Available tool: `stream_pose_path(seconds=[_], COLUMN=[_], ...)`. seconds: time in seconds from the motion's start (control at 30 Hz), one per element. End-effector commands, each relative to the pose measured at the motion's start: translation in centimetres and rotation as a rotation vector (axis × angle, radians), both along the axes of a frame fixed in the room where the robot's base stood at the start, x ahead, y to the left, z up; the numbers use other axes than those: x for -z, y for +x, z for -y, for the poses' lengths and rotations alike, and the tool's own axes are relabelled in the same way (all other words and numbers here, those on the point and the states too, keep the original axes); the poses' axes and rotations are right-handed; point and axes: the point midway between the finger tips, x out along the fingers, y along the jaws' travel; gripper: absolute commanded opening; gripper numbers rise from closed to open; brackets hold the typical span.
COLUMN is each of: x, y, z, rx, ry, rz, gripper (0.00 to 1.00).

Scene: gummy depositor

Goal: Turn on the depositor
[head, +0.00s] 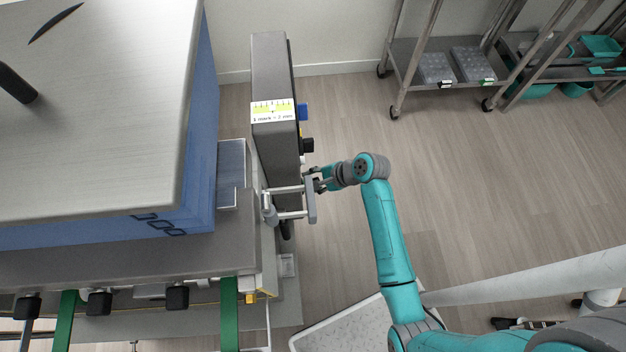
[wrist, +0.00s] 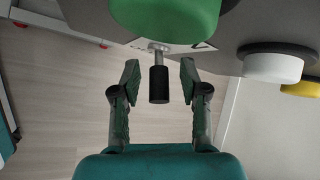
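The depositor (head: 90,110) has a blue body with a brushed steel top in the left of the head view. A tall dark control box (head: 272,75) stands at its right side. In the wrist view, a black cylindrical handle (wrist: 158,86) on a short metal stem sticks out beside a large green button (wrist: 165,15). My gripper (wrist: 160,76) is open, one finger on each side of the black handle, with gaps showing on both sides. In the head view my gripper (head: 318,181) is close to the box's lower right side, and its fingertips are partly hidden.
A white button (wrist: 272,68) and a yellow button (wrist: 300,89) are on the panel at right in the wrist view. A metal guard frame (head: 311,200) is close to my gripper. A wheeled shelf cart (head: 405,75) stands at the back.

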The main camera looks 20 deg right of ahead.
Motion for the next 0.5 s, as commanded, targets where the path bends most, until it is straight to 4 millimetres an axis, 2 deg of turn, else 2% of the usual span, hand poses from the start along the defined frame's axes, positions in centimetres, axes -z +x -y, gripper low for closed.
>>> stream_pose_path(seconds=[0.27,0.37,0.5], x=[-0.1,-0.6,-2.3], y=[-0.1,-0.4,-1.4], z=[0.1,0.5,1.6], rx=[0.001,0.001,0.003], ry=[0.000,0.001,0.000], rz=[0.000,-0.001,0.001], gripper=[0.44,0.44,0.44])
